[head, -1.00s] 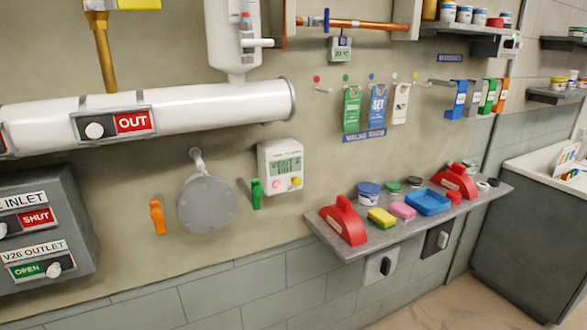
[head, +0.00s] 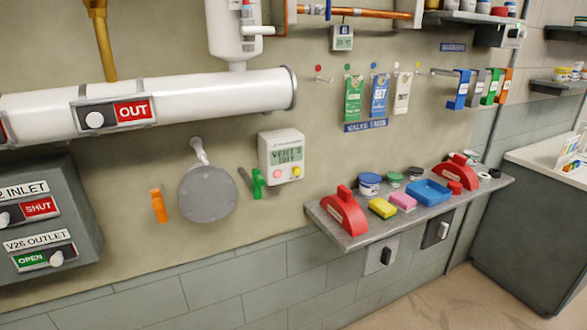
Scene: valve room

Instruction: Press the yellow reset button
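The yellow button (head: 297,172) is a small round button at the lower right of a white wall panel (head: 267,150). A pink-red button (head: 278,172) sits to its left on the same panel. The panel's grey display (head: 286,152) shows two lines of dark text, which seem to read "VENT 3" and "TRIP". Nothing covers the yellow button. Neither of my grippers shows in the head view.
A green-handled lever (head: 258,184) and a round grey cover (head: 207,195) are left of the panel. A white pipe (head: 200,95) runs above. A shelf (head: 352,239) with red holders, sponges and jars juts out at lower right.

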